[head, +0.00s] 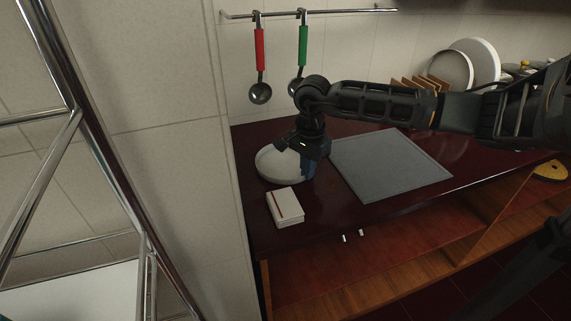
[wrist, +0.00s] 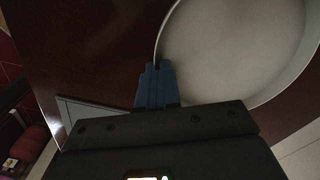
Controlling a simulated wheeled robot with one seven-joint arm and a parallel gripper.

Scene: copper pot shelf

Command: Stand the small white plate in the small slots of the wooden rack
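The white plate (head: 272,167) lies at the left end of the dark red counter, its far side by the wall. In the wrist view the plate (wrist: 235,45) fills the upper right, with its raised rim meeting my fingertips. My gripper (head: 308,172) points down at the plate's right edge. Its blue fingers (wrist: 157,78) are close together with the rim between their tips. I cannot tell whether the plate is lifted off the counter. The wooden rack (head: 424,82) stands at the back right, partly hidden behind my arm; its slots are not clearly seen.
White round dishes (head: 481,58) stand upright beside the rack. A grey board (head: 388,165) lies mid-counter. A small white box with a red stripe (head: 286,207) lies in front of the plate. Red-handled (head: 260,60) and green-handled (head: 302,50) ladles hang from the wall rail.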

